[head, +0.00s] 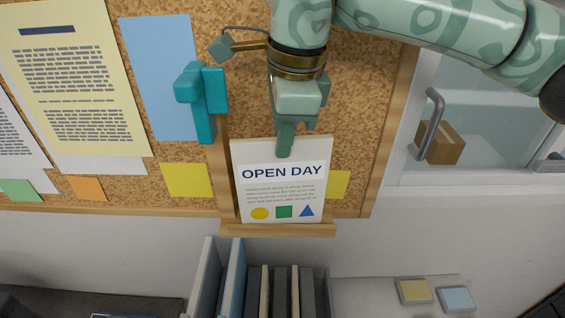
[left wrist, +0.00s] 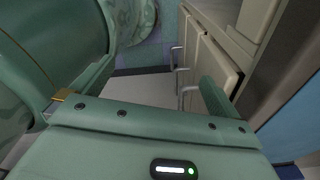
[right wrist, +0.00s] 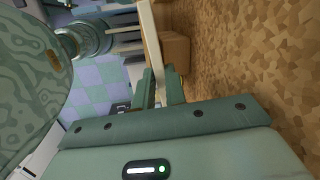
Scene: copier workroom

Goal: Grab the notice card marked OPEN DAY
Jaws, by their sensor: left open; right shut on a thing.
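The notice card (head: 281,196) is white, with OPEN DAY in dark letters above small text, a yellow circle, a green square and a blue triangle. It stands upright at a wooden ledge (head: 275,230) in front of the cork board. My right gripper (head: 284,150) comes from above and is shut on the card's top edge. In the right wrist view the card shows nearly edge-on (right wrist: 151,40) between the fingers. Whether its bottom edge touches the ledge, I cannot tell. My left gripper is open; one finger (left wrist: 215,97) shows in the left wrist view, near cabinet fronts.
The cork board (head: 352,110) carries a yellow sheet (head: 72,110), a blue sheet (head: 158,75) and sticky notes. A teal object (head: 203,100) sits left of my right gripper. Upright folders (head: 235,275) stand below the ledge. A glazed cabinet with a handle (head: 430,125) is at right.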

